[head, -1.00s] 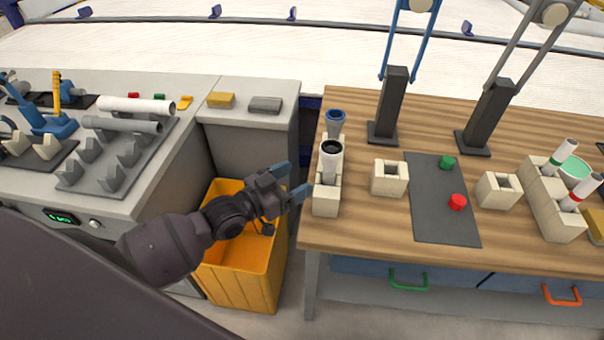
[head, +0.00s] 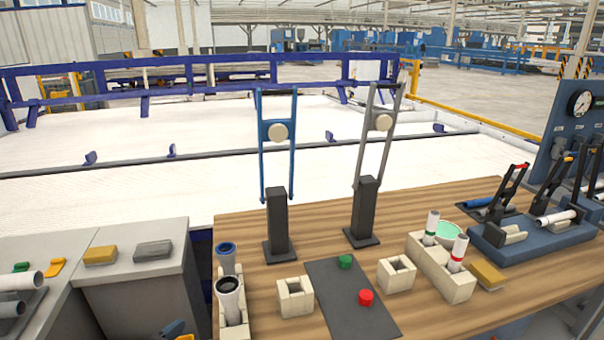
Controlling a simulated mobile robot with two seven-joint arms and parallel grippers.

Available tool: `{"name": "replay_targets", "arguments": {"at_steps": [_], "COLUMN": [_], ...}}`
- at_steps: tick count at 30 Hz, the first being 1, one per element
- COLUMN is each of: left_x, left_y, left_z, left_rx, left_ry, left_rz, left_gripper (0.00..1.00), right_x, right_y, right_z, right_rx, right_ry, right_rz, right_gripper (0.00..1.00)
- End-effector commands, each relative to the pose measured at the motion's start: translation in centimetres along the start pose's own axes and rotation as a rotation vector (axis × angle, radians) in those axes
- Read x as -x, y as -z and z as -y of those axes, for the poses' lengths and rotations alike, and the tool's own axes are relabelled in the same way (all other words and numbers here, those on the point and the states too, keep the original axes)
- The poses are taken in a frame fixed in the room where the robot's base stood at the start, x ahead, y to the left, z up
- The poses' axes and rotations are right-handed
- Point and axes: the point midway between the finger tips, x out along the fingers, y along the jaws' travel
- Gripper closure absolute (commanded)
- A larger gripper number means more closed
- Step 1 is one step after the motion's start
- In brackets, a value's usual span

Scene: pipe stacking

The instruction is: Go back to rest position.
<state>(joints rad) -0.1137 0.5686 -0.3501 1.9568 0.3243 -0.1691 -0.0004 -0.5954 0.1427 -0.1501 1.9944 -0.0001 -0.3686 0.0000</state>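Only a small blue tip of my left gripper (head: 174,329) shows at the bottom edge of the head view, left of the wooden table's near-left holder. The rest of it is cut off, so whether it is open or shut is hidden. It is apart from the pipes. A blue-rimmed pipe (head: 226,258) and a black-rimmed pipe (head: 230,298) stand upright in the cream holder at the table's left edge. Two white pipes, one with a green band (head: 431,227) and one with a red band (head: 457,254), stand in the right cream holder (head: 440,278). My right gripper is out of view.
The wooden table (head: 330,225) carries two dark posts (head: 278,224) (head: 364,208), a dark mat (head: 340,290) with green and red buttons, and two square cream blocks (head: 295,297) (head: 397,274). A grey cabinet (head: 135,285) stands left. A blue lever stand (head: 530,235) is at right.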

Motion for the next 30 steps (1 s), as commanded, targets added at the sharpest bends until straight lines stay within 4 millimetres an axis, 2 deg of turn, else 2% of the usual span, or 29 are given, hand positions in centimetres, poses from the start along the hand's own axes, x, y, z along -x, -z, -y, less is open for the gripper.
{"name": "replay_targets", "arguments": {"at_steps": [5, 8, 12, 15, 18, 21, 30], "left_x": [2.6, 4.8, 9.1, 11.9, 14.0, 15.1, 15.7], "left_y": [-4.1, -6.9, -11.0, -13.2, -14.7, -15.5, -15.9], "left_z": [-0.7, -1.2, -2.4, -3.5, -4.6, -5.4, -5.7], "left_rx": [0.003, 0.024, 0.080, 0.131, 0.179, 0.204, 0.207], "left_ry": [0.107, 0.176, 0.276, 0.328, 0.357, 0.368, 0.367], "left_rz": [0.130, 0.214, 0.339, 0.399, 0.438, 0.462, 0.473], "left_gripper": [0.28, 0.28, 0.28, 0.28, 0.28, 0.28, 0.28], "right_x": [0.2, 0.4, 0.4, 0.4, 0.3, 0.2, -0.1], "right_y": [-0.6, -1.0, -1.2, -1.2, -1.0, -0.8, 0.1], "right_z": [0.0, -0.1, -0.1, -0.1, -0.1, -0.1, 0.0], "right_rx": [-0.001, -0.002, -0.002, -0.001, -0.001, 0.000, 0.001], "right_ry": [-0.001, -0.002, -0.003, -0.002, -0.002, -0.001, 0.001], "right_rz": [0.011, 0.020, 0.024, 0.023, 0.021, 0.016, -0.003], "right_gripper": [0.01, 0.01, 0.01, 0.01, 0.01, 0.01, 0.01]}}
